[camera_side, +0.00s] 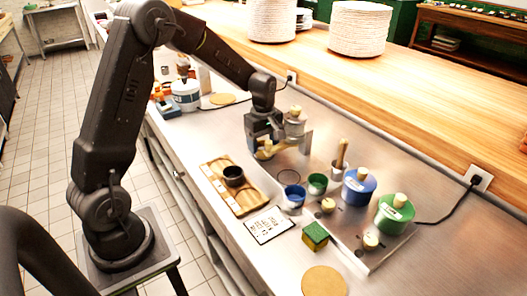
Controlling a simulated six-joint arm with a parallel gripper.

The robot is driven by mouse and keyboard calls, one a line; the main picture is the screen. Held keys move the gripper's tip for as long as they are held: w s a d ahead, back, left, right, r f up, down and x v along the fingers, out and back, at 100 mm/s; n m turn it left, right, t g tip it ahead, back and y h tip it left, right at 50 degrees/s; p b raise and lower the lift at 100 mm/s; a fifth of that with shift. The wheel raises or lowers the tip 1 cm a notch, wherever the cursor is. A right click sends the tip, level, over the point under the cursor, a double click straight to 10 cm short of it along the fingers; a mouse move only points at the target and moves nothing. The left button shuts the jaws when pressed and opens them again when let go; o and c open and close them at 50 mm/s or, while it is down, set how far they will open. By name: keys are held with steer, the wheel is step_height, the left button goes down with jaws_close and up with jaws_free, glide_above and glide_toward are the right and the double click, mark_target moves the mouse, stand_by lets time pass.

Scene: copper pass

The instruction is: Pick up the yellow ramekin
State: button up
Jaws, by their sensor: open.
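My gripper (284,150) is low over the steel counter (455,262), at its middle, with its jaws open. A yellow, bowl-like thing, which looks like the yellow ramekin (266,152), shows at the left side of the jaws. The gripper hides part of it, and I cannot tell whether the fingers touch it. A blue ramekin (294,196) and a green ramekin (317,184) stand to the right and nearer the camera.
A wooden tray (217,172) holds a black cup (233,177). A blue pot (358,188), a green pot (394,215), a sponge (315,237) and a card (269,226) are nearby. Plate stacks (359,30) stand on the wooden shelf (430,95) behind.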

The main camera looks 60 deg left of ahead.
steer(key=shift+f, duration=0.9)
steer(key=c, duration=0.8)
steer(key=shift+r, duration=0.1)
